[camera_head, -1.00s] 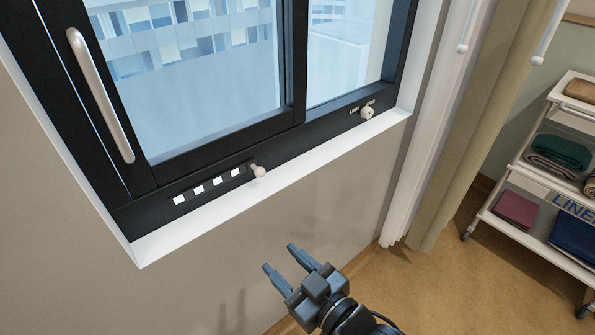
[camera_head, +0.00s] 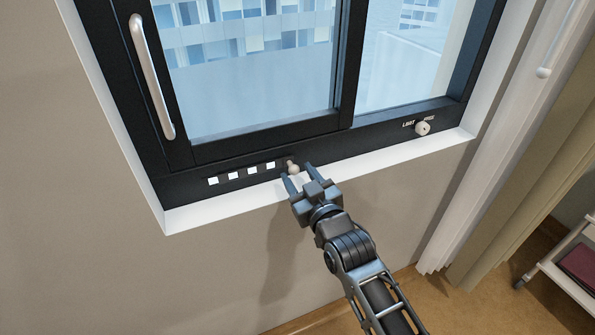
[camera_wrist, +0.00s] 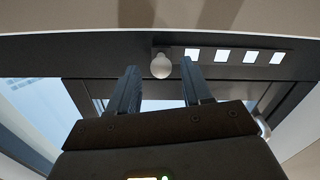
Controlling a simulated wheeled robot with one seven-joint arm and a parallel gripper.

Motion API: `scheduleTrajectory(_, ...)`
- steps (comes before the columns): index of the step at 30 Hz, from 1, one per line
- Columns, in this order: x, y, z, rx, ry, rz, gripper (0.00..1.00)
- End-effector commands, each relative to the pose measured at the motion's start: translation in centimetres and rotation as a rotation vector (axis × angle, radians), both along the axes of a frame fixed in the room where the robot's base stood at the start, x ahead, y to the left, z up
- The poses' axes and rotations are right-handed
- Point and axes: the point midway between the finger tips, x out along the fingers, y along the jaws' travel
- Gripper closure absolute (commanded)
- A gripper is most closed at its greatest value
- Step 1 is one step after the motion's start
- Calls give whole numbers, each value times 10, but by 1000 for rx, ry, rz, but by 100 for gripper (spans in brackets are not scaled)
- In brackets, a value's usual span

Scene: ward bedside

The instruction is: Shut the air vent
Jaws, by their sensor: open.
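The air vent (camera_head: 240,174) is a strip with several white slots in the lower black window frame; the slots show as bright squares. Its pale round knob (camera_head: 293,167) is at the right end of the slots. In the wrist view the vent's slots (camera_wrist: 235,56) run to the right of the knob (camera_wrist: 161,66). My gripper (camera_head: 299,178) is open and empty, close to the knob at the sill. In the wrist view its fingertips (camera_wrist: 160,72) lie on either side of the knob, with gaps at both sides. I cannot tell how deep the knob sits between them.
A second pale knob (camera_head: 422,128) with small lettering is on the frame farther right. The white sill (camera_head: 225,208) juts out below the frame. A metal window handle (camera_head: 152,77) is at upper left. A curtain (camera_head: 500,170) and a trolley (camera_head: 570,262) are at right.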

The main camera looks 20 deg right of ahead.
Motion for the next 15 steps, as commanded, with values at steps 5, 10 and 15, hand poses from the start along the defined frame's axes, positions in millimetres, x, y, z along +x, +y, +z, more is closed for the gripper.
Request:
scheduleTrajectory(5, 16, 1, 0, 0, 1, 1, 51)
scheduleTrajectory(10, 20, 0, 0, 0, 1, 1, 51)
scheduleTrajectory(15, 19, 0, -1, 1, 1, 1, 51)
